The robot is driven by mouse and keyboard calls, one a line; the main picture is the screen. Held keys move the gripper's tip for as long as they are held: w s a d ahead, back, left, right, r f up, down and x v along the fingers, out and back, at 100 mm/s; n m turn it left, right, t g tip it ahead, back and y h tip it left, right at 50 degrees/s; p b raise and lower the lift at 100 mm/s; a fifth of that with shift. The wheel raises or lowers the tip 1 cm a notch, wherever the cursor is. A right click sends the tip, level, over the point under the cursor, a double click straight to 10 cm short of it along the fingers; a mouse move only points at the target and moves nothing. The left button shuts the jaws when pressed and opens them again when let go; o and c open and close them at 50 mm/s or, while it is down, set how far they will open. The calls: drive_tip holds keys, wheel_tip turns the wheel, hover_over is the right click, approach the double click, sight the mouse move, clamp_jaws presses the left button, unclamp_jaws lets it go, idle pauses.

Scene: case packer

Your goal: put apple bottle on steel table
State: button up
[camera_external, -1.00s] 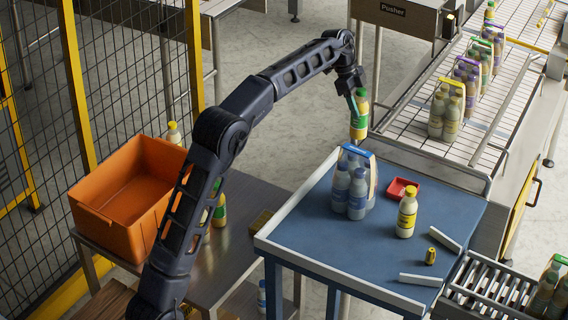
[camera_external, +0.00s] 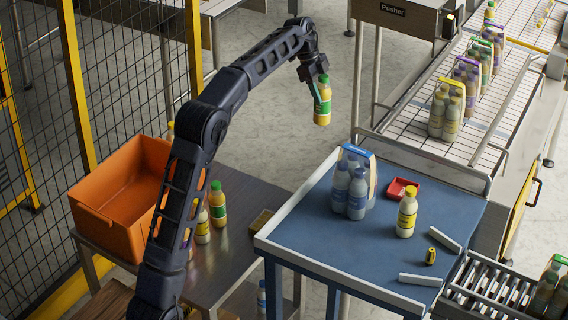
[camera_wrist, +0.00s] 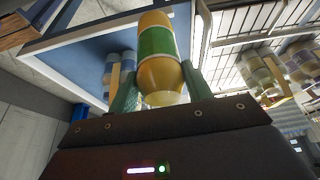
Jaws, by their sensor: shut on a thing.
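A yellow bottle with a green label and green cap (camera_external: 322,110) is held in my gripper (camera_external: 322,92) high in the air, upright, above open floor. In the wrist view the same bottle (camera_wrist: 158,55) sits between the two green fingers (camera_wrist: 158,90), which are shut on it. The steel table (camera_external: 240,215) stands left of the blue table, partly hidden behind my arm.
An orange crate (camera_external: 105,222) sits on the steel table's left part. A brown block (camera_external: 261,222) lies near its right edge. The blue table (camera_external: 310,225) bears a bottle pack (camera_external: 352,185), a red tray (camera_external: 397,183) and a yellow bottle (camera_external: 407,213). A conveyor (camera_external: 420,120) stands at right.

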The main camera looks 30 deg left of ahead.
drive_tip(key=s+a+f, duration=0.3)
drive_tip(key=a+f, duration=0.1)
drive_tip(key=a, duration=0.4)
drive_tip(key=s+a+f, duration=0.3)
drive_tip(key=a+f, duration=0.1)
drive_tip(key=a, duration=0.3)
drive_tip(key=s+a+f, duration=0.3)
drive_tip(key=a+f, duration=0.1)
drive_tip(key=a, duration=0.4)
wheel_tip(320, 180, down, 20)
drive_tip(key=shift+s, duration=0.15)
drive_tip(key=o, duration=1)
drive_tip(key=shift+o, duration=0.8)
